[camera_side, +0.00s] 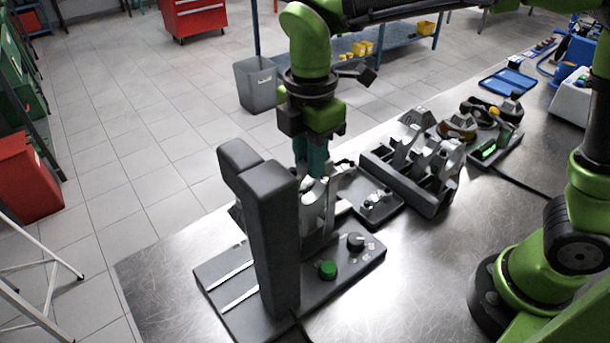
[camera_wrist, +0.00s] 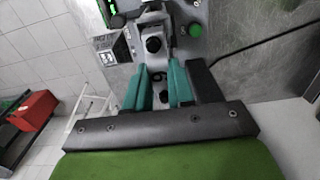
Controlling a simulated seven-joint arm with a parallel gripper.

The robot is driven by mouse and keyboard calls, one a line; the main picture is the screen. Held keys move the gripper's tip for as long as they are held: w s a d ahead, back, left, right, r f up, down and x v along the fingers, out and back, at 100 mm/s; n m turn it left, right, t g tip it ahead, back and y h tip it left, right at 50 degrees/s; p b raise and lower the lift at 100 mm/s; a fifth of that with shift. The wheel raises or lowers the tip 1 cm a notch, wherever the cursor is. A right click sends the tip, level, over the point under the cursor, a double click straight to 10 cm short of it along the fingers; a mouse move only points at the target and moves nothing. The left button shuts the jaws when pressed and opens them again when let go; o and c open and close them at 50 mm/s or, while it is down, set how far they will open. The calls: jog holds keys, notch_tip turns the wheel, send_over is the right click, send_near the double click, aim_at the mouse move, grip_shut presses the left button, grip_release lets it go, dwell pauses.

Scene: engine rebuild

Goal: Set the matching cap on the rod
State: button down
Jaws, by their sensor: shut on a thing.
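A silver connecting rod (camera_side: 317,215) stands upright in the dark fixture (camera_side: 359,270). My gripper (camera_side: 312,174) is directly above the rod's upper end, pointing down, with teal fingers. It is shut on a small metal part that looks like the cap; the fingers hide most of it. I cannot tell whether that part touches the rod. In the wrist view my gripper (camera_wrist: 161,68) has its fingers either side of grey metal, and the fixture lies beyond. Loose metal caps (camera_side: 378,202) lie on a dark tray just right of the fixture.
The fixture's tall dark padded post (camera_side: 268,235) stands close to the left of my gripper. A rack (camera_side: 432,201) with several rods is to the right, with a tool tray (camera_side: 508,150) beyond. The front right tabletop is clear.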

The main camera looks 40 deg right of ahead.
jog(key=shift+f, duration=1)
dwell(0.5)
dwell(0.3)
jog(key=shift+c, duration=2.4)
grip_release()
jog(key=shift+r, duration=3.1)
